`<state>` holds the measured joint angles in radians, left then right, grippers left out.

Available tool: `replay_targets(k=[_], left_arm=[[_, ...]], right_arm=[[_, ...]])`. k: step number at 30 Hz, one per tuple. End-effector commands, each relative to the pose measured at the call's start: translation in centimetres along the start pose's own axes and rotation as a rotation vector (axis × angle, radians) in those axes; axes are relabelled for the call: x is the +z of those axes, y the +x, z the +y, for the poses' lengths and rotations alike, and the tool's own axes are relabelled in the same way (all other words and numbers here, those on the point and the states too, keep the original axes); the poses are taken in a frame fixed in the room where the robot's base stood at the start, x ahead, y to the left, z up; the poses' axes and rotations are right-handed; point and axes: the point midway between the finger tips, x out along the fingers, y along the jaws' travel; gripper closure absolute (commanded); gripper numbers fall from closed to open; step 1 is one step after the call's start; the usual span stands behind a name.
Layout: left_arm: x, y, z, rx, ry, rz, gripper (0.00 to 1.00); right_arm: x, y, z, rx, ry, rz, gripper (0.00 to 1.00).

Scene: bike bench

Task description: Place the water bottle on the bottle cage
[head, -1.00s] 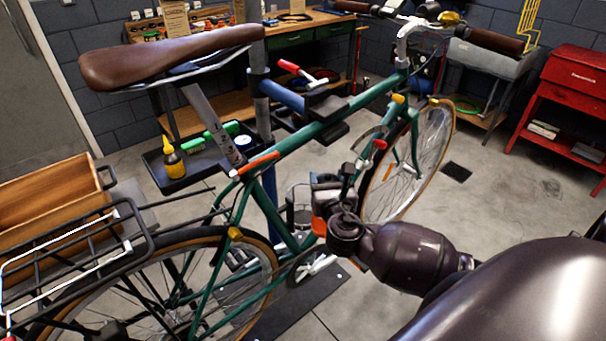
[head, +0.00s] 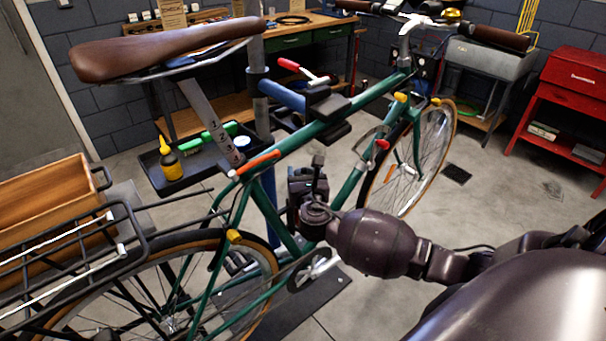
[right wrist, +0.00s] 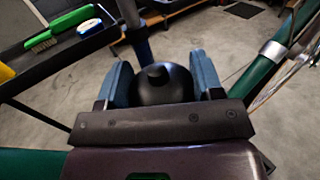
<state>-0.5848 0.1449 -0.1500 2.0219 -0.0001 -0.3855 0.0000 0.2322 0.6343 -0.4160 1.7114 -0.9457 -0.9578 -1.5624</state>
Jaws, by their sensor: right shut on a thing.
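My right gripper (head: 309,188) is beside the green bike frame (head: 345,117), inside or next to its main triangle. In the right wrist view the gripper (right wrist: 164,82) has its blue pads on both sides of the water bottle (right wrist: 166,88). The bottle shows only as a black domed top with a short nozzle. In the head view I cannot separate the bottle from the dark gripper. My left gripper is out of view.
The bike hangs in a repair stand (head: 259,95) with a blue clamp. A black tray (head: 200,172) holds a yellow bottle (head: 170,160) and a green brush. A wooden crate (head: 45,205) and rear rack (head: 110,245) are at left. Open floor lies right of the bike.

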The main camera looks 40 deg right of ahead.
Motion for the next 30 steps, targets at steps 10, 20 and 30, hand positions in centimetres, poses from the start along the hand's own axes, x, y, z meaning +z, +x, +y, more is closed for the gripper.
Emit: replay_targets(k=[10, 20, 30], left_arm=[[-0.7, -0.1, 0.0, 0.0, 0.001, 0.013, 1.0], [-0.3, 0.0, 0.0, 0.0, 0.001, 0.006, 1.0], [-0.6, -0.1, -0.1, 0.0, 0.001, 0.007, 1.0]], right_arm=[[-0.1, 0.0, 0.0, 0.0, 0.0, 0.0, 0.38], [-0.1, 0.0, 0.0, 0.0, 0.001, -0.001, 0.14], [0.1, -1.9, 0.0, 0.001, 0.002, 0.001, 0.14]])
